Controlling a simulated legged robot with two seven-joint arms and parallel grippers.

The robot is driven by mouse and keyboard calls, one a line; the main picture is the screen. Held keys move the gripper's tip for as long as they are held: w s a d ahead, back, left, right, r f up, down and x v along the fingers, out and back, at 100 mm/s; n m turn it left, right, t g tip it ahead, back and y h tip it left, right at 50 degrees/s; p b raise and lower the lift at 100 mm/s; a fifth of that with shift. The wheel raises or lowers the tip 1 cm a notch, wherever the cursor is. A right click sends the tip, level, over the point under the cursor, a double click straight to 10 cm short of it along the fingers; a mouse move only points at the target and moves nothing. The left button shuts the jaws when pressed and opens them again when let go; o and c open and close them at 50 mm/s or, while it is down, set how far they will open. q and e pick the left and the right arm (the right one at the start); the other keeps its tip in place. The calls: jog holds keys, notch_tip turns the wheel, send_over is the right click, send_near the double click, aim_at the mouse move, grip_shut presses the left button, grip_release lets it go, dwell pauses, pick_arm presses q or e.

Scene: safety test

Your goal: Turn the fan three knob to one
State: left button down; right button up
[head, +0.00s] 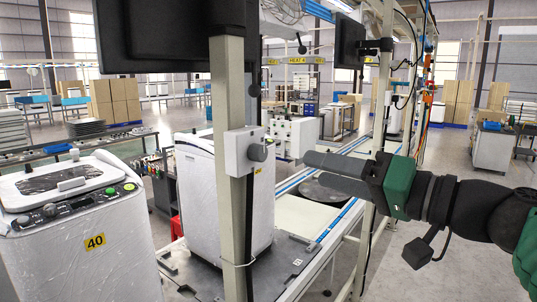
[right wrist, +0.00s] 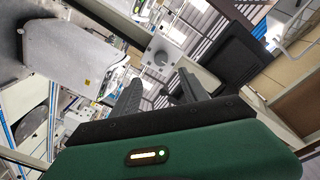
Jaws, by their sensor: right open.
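A light grey switch box (head: 238,155) with a round grey knob (head: 256,152) is mounted on an upright post (head: 227,100) near the middle of the head view. I cannot read a label or the knob's setting. My right gripper (head: 312,159) comes in from the right, its fingers pointing left toward the knob, with a visible gap between. In the right wrist view the knob (right wrist: 161,58) on its box shows just beyond and between the two spread fingers (right wrist: 157,86); nothing is between them. My left gripper is not in view.
A dark monitor (head: 170,35) hangs above the box on the post. A second post (head: 380,100) with cables rises behind my right gripper.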

aim_at(264, 155)
jog(key=p+x, duration=0.4)
jog(key=x, duration=0.7)
jog(key=shift+w+a+r, duration=0.15)
jog(key=shift+w+a, duration=0.1)
jog(key=shift+a, duration=0.05)
jog(key=shift+w+a, duration=0.35)
jog(key=shift+s, duration=0.15)
jog(key=shift+c, duration=0.9)
jog(key=shift+f, duration=0.2)
grip_shut()
